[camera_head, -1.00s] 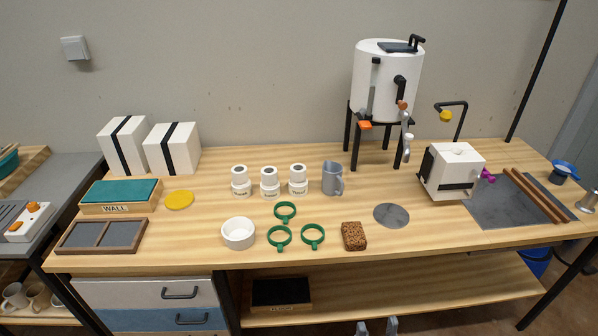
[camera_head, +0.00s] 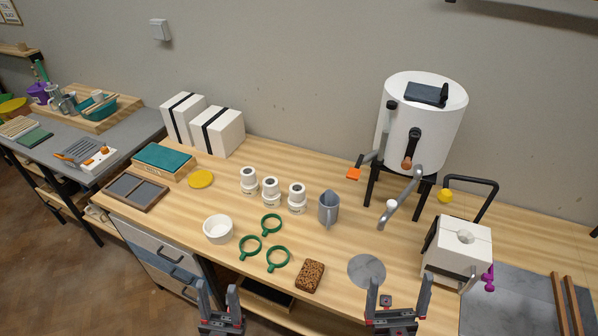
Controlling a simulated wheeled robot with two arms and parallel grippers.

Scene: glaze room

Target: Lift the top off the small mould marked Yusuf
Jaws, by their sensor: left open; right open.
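Three small white moulds stand in a row mid-table, each with a narrower round top with a dark hole on a wider lower part: left (camera_head: 248,175), middle (camera_head: 270,187) and right (camera_head: 297,192). Their tops are all seated. Dark labels on the lower parts are too small to read, so I cannot tell which is marked Yusuf. My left gripper (camera_head: 219,300) is open and empty at the bottom edge, in front of the table. My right gripper (camera_head: 398,300) is open and empty at the bottom, right of the cork block. Both are well apart from the moulds.
Green rings (camera_head: 271,224), a white bowl (camera_head: 218,229) and a cork block (camera_head: 310,276) lie in front of the moulds. A grey jug (camera_head: 328,208) stands close on their right. A white tank (camera_head: 440,110) and a white block mould (camera_head: 460,245) stand further right.

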